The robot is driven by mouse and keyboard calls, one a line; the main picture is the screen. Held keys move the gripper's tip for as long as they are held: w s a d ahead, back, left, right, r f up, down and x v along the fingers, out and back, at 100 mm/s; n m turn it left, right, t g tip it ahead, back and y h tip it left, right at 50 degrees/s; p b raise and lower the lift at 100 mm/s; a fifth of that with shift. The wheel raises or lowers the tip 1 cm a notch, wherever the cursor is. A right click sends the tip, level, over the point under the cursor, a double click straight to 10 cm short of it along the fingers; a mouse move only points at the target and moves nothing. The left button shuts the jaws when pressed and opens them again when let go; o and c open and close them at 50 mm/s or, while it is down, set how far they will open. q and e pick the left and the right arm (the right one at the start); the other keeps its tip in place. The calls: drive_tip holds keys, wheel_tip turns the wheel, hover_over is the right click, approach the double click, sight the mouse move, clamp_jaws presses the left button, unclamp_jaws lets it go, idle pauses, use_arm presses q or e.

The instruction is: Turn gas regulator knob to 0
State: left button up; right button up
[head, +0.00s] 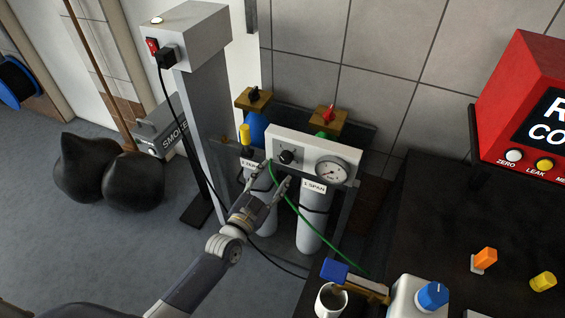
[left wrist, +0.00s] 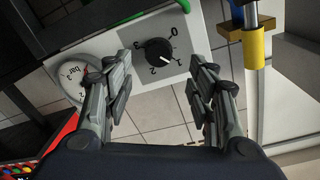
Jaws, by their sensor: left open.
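The gas regulator is a white panel (head: 309,150) with a black knob (head: 287,156) and a round gauge (head: 332,172). In the left wrist view the black knob (left wrist: 160,52) shows upside down among the printed numbers 0, 1, 2 and 3. Its white mark points at or near 1. The gauge (left wrist: 75,80) is partly hidden behind a finger there. My left gripper (head: 278,172) is open and empty, just in front of the panel below the knob. In the left wrist view its fingers (left wrist: 160,80) stand apart, with the knob between and beyond their tips, seemingly untouched. My right gripper is not in view.
Grey cylinders (head: 313,220) stand below the panel, and a green hose (head: 300,214) hangs in front. A grey column (head: 205,120) with a black cable is left. A dark table with a mug (head: 331,300) and a red box (head: 520,95) is right.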

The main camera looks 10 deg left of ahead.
sight(284, 160)
use_arm(q)
drive_tip(key=x, duration=0.6)
drive_tip(key=shift+w+d, duration=0.1)
drive_tip(key=shift+w, duration=0.1)
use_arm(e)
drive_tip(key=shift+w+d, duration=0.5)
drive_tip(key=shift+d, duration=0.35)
use_arm(q)
drive_tip(key=c, duration=1.1)
drive_tip(key=shift+o, duration=0.3)
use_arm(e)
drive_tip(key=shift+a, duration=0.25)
